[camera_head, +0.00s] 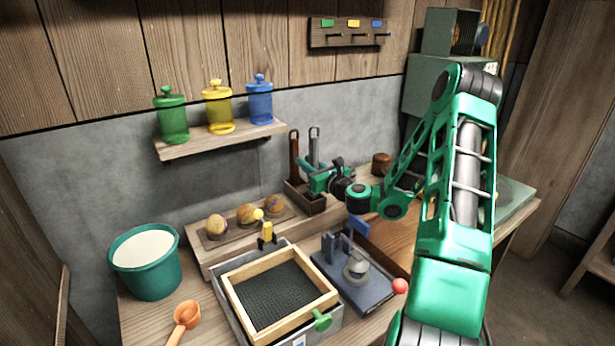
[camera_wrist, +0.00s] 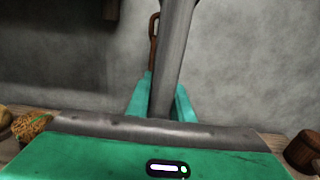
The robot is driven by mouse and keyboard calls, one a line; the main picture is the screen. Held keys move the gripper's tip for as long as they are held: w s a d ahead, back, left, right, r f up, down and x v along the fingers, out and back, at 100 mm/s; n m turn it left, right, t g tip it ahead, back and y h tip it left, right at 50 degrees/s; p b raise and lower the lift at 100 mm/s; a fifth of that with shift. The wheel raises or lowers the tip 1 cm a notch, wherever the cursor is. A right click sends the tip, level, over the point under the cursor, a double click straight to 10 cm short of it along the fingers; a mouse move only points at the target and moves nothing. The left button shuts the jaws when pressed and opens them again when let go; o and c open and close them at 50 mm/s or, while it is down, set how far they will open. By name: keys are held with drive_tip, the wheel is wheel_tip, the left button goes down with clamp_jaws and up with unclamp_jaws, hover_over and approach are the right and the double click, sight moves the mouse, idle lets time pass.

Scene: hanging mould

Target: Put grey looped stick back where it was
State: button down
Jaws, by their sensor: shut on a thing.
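The grey looped stick (camera_head: 314,146) stands upright, its looped top up, and shows large in the wrist view (camera_wrist: 174,55). My gripper (camera_head: 317,178) is shut on it, with the teal fingers (camera_wrist: 160,100) on either side of the shaft. A dark wooden holder box (camera_head: 309,205) sits just below my gripper at the back of the bench. A brown looped stick (camera_head: 294,158) stands in that box, left of the grey one, and partly shows behind it in the wrist view (camera_wrist: 153,45). The grey stick's lower end is hidden, so I cannot tell whether it is inside the box.
A tray of patterned balls (camera_head: 246,216) lies left of the box, and a brown round block (camera_head: 381,163) stands to its right. A framed mesh screen (camera_head: 276,297), a grey press (camera_head: 355,275) and a teal bucket (camera_head: 147,262) stand nearer. A jar shelf (camera_head: 222,139) hangs above.

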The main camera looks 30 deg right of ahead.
drive_tip(key=shift+f, duration=2.1)
drive_tip(key=c, duration=1.6)
unclamp_jaws()
drive_tip(key=shift+o, duration=0.2)
drive_tip(key=s, duration=1.2)
drive_tip(key=shift+d, duration=0.2)
